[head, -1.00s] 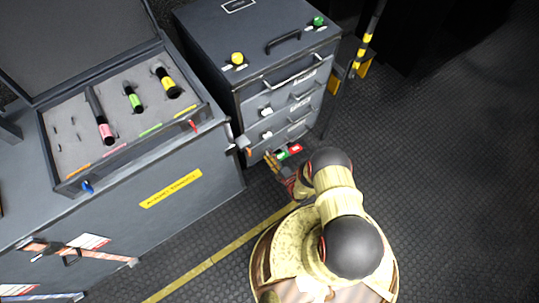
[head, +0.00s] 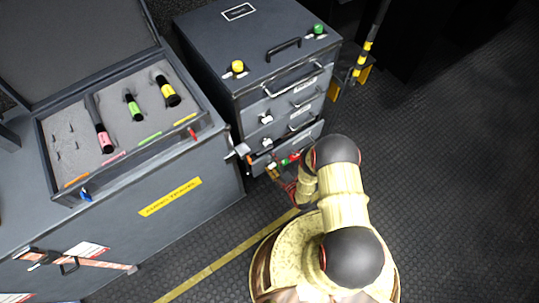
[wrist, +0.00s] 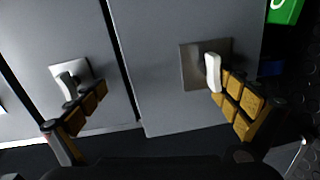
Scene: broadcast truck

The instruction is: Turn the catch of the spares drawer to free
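The grey drawer cabinet (head: 250,95) stands at upper centre in the head view, with several drawers and small white catches (head: 266,118) on the left of their fronts. I cannot read which drawer is the spares drawer. In the wrist view, one white catch (wrist: 212,72) on a grey plate is at the right, and my right finger overlaps its lower end. Contact cannot be told. In the head view my arm partly hides the lowest drawer.
A green tag (wrist: 284,10) shows at the wrist view's upper right. A grey bench with an open foam case (head: 70,115) stands left of the cabinet. A yellow-black striped post (head: 368,40) is right of it. The dark floor at right is clear.

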